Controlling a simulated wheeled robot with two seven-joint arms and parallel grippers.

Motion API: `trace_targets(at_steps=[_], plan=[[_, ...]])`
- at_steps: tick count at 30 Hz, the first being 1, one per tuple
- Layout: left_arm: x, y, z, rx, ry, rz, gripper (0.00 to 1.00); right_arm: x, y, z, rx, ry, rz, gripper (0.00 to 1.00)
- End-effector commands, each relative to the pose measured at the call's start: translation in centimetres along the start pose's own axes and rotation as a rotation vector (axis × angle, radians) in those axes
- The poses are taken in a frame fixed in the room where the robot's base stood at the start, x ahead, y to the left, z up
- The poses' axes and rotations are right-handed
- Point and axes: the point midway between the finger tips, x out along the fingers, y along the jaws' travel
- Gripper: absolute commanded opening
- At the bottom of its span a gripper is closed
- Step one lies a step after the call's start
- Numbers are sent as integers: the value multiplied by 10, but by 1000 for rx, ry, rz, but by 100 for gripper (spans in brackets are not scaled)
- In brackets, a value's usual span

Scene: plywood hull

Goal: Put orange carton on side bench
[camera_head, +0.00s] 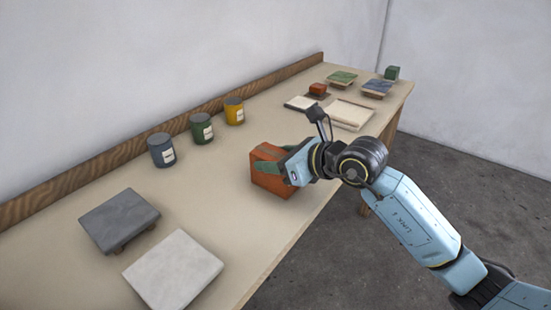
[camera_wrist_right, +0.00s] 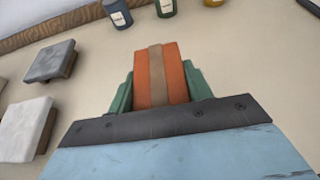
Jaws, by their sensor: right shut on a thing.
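The orange carton (camera_head: 268,181) is at the front edge of the long plywood bench (camera_head: 215,229), near its middle. In the right wrist view the carton (camera_wrist_right: 150,82) shows a brown tape band down its middle. My right gripper (camera_head: 272,170) is shut on the carton, with its green fingers on both sides, as the right wrist view (camera_wrist_right: 160,92) also shows. I cannot tell whether the carton touches the bench top or hangs just above it. My left gripper is not in view.
Blue (camera_head: 161,150), green (camera_head: 202,128) and yellow (camera_head: 234,111) tins stand along the back. Grey (camera_head: 119,218) and white (camera_head: 172,268) slabs lie at the left.

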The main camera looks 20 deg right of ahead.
Motion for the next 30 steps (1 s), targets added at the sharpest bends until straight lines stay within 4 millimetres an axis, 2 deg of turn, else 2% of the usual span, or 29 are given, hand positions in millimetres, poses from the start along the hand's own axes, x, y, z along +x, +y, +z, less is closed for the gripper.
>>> trace_targets(at_steps=[5, 6, 10, 22, 26, 30], plan=[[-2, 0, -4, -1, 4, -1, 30, 1, 0, -2, 0, -3, 0, 20], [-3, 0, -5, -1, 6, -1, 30, 1, 0, -2, 0, 0, 0, 54], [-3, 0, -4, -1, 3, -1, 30, 1, 0, -2, 0, 0, 0, 71], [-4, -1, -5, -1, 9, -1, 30, 0, 0, 1, 0, 0, 0, 72], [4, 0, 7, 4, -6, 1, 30, -22, -1, 0, -1, 1, -3, 72], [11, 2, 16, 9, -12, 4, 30, -54, -1, 0, -2, 2, -3, 72]])
